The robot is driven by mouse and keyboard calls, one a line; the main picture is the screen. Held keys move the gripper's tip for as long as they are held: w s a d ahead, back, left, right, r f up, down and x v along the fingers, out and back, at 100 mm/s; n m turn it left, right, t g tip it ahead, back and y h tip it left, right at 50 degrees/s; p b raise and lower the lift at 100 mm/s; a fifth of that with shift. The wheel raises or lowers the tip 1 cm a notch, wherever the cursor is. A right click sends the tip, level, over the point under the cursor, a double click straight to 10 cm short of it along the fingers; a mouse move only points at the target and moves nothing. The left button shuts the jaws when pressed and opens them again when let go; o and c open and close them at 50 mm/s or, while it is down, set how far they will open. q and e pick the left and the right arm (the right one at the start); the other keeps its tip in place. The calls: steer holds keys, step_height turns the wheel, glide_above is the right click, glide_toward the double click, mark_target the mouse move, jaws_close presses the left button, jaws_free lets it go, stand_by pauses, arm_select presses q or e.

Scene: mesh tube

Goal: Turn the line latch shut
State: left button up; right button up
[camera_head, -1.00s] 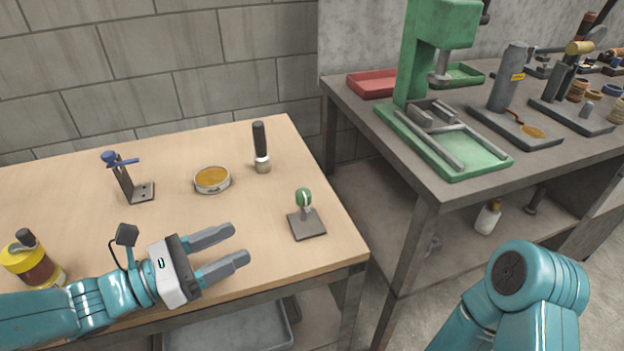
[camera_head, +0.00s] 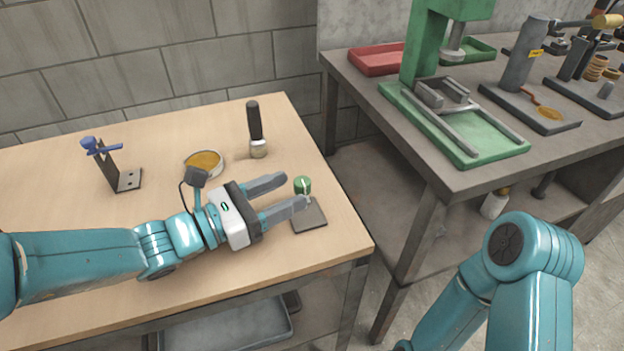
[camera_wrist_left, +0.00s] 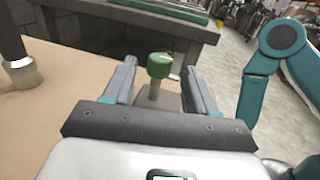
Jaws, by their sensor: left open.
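A small fixture with a green knob (camera_head: 303,185) on a post rises from a square grey base plate (camera_head: 309,217) near the table's right edge; I take this to be the line latch. My left gripper (camera_head: 293,190) is open, its fingertips right by the knob. In the left wrist view the knob (camera_wrist_left: 159,64) shows upright between the two spread fingers (camera_wrist_left: 160,80). I cannot tell whether either finger touches it. The nearer finger partly hides the post in the head view. My right arm shows at the lower right, but its gripper is out of view.
On the wooden table (camera_head: 70,230) stand a black-handled tool (camera_head: 255,125), a round dish with amber contents (camera_head: 205,160) and a bracket with a blue lever (camera_head: 108,165). A grey bench (camera_head: 470,178) with a green press (camera_head: 428,55) stands to the right.

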mark_target(310, 180)
arm_select(q)
steer(key=x, duration=0.6)
steer(key=c, duration=1)
